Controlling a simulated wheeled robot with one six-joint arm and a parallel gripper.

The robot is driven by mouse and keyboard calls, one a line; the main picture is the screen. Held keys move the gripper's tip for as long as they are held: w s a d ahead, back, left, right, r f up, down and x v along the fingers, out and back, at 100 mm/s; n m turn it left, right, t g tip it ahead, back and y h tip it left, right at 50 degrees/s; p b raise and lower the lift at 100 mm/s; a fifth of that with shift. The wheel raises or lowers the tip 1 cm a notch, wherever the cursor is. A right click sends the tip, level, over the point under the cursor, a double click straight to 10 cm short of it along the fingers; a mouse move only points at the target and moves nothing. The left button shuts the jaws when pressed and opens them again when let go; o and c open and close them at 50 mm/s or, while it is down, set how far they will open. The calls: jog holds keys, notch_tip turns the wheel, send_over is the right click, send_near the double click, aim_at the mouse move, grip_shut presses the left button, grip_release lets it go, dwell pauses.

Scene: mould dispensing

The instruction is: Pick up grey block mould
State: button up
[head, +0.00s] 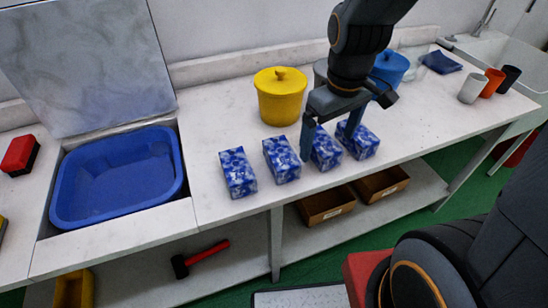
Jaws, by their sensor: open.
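Several blue-and-white mottled blocks stand in a row near the front edge of the table: a far-left block (238,174), a second block (282,160), a third block (326,155) and a right-hand block (362,142). None looks plainly grey, so I cannot tell which one is the grey block mould. My gripper (327,147) points down at the third block with its jaws open. One finger shows to the block's left and the other to its upper right. Contact with the block cannot be told.
A yellow lidded pot (281,97) stands behind the blocks; a blue pot (391,67) and a partly hidden grey pot stand behind my arm. A blue basin (118,180) is at left. Cups (491,83) stand far right. Open boxes (326,205) sit on the lower shelf.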

aim_at(281, 151)
jog(key=shift+o, duration=0.4)
jog(key=w+a+n+b, duration=0.1)
jog(key=a+n, duration=0.2)
jog(key=n, duration=0.2)
jog(key=w+a+n+b, duration=0.1)
jog(key=w+a+n, duration=0.1)
jog(key=a+n, duration=0.2)
jog(key=w+a+f+n+g+b, duration=0.1)
jog(key=w+a+n, duration=0.1)
jog(key=n, duration=0.4)
jog(key=shift+a+f, duration=0.1)
jog(key=shift+a, duration=0.6)
jog(key=shift+a+f+n, duration=0.1)
jog(key=shift+f+n, duration=0.05)
jog(key=shift+n, duration=0.15)
jog(key=shift+f, duration=0.35)
jog(key=shift+d+f+p, duration=0.2)
jog(key=shift+f+p, duration=0.7)
jog(key=shift+f, duration=2.45)
jog(key=c, duration=1.4)
jog(key=shift+r, duration=0.1)
